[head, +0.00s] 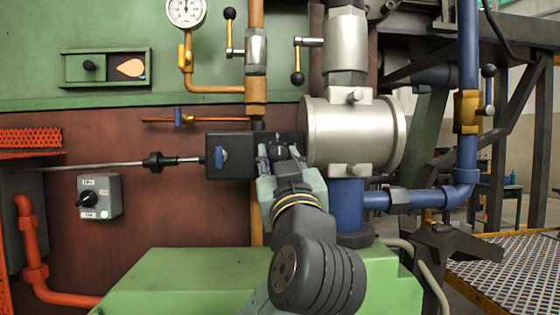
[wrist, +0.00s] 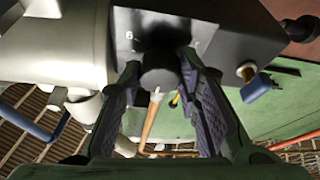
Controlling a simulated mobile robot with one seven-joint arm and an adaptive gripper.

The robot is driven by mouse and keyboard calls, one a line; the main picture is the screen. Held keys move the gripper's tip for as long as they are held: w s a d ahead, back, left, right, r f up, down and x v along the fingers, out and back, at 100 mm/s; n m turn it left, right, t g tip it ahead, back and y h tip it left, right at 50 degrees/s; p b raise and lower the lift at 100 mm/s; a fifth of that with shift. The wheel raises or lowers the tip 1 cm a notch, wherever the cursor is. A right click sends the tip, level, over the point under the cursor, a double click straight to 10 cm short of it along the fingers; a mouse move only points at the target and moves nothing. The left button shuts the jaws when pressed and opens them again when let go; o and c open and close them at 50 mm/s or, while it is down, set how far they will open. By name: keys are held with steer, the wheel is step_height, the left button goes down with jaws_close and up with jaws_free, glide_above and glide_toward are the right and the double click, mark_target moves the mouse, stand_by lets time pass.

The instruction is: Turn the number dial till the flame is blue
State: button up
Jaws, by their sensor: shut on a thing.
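The number dial (wrist: 160,72) is a dark round knob under a black box (wrist: 225,40) in the wrist view. A pale figure like a 6 shows on the box face beside it. My gripper (wrist: 160,66) is shut on the dial, with one finger on each side. In the head view my gripper (head: 279,150) is at the right part of the black box (head: 230,160) and hides the dial. The flame (head: 130,68) shows in a small window of the green panel at the upper left. It is mostly orange, with a little blue at its lower edge.
A silver cylinder (head: 350,135) stands close right of my gripper. A vertical copper pipe (head: 257,95) and a ball-ended lever (head: 298,62) are above it. A blue handle (head: 221,157) sits on the box's left part. A grey switch box (head: 100,196) is further left. A green block (head: 165,280) lies below.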

steer(key=shift+m, duration=0.3)
steer(key=m+h, duration=0.3)
steer(key=m, duration=0.2)
steer(key=shift+a, duration=0.15)
steer(key=shift+m+g+h, duration=0.4)
steer(key=shift+m+h, duration=0.8)
steer(key=shift+m, duration=1.2)
steer(key=shift+m+p, duration=0.3)
steer(key=o, duration=1.1)
steer(key=shift+o, duration=0.2)
steer(key=v, duration=0.7)
steer(key=shift+s, duration=0.25)
